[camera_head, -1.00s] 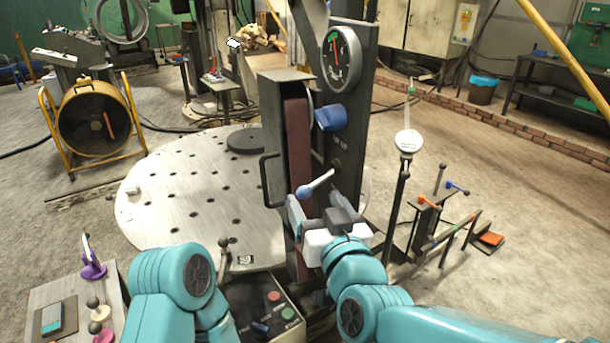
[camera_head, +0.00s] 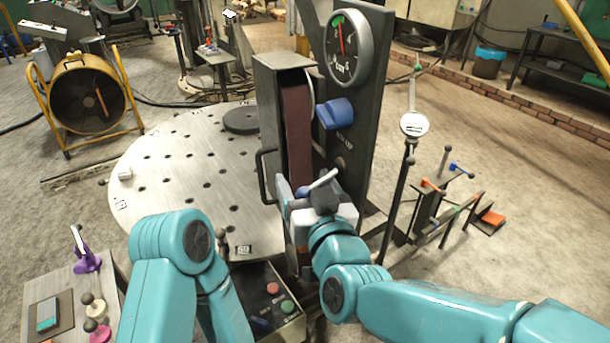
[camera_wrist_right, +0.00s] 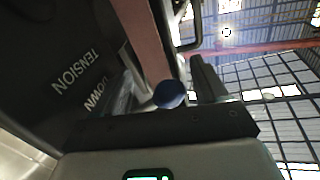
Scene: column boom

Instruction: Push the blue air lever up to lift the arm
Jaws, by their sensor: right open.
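The air lever (camera_head: 321,181) is a pale rod with a blue ball knob. It slants down and left from its pivot on the dark column. My right gripper (camera_head: 303,197) is open just below it, with the knob above or between the fingers; contact cannot be told. In the right wrist view the blue knob (camera_wrist_right: 169,94) shows between the fingers, near the words DOWN and TENSION. The lever's pivot end is partly hidden there. The arm to be lifted cannot be clearly made out. My left arm is in view at lower left, but its gripper is not visible.
The column carries a round gauge (camera_head: 346,47), a larger blue knob (camera_head: 335,114) and a brown sanding belt (camera_head: 298,130). A handled side panel stands left of the belt. A round perforated table (camera_head: 180,175) lies left. A button box (camera_head: 268,300) is below.

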